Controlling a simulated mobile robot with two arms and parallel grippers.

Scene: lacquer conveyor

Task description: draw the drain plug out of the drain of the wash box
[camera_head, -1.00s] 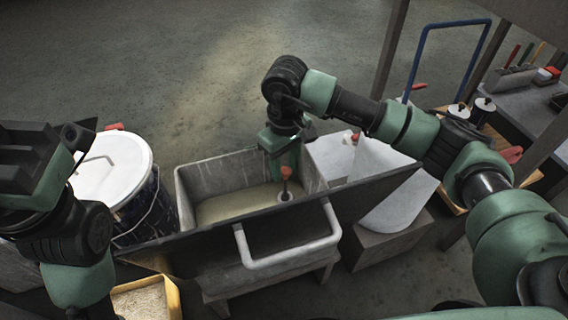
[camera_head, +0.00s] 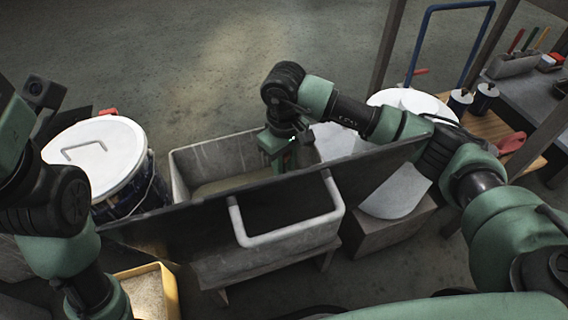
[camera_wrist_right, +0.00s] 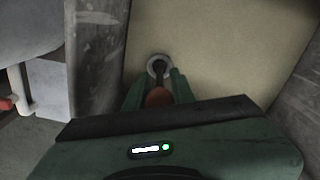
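The wash box (camera_head: 180,176) is a grey trough with a pale greenish floor, behind a long dark panel. My right gripper (camera_head: 284,155) reaches down into it, its fingertips partly hidden by the panel. In the right wrist view the drain plug (camera_wrist_right: 158,97) has an orange-brown handle and a dark stem that stands in the round grey drain (camera_wrist_right: 159,66). The green fingers of my right gripper (camera_wrist_right: 160,88) lie on either side of the handle; whether they press on it is unclear. My left arm is at the left edge; its fingers do not show.
A white-lidded bucket (camera_head: 103,160) stands left of the wash box. A white pipe handle (camera_head: 290,234) is in front. A yellow tray (camera_head: 168,290) is at the lower left. A blue frame (camera_head: 416,50) and a bench (camera_head: 540,95) are at the right.

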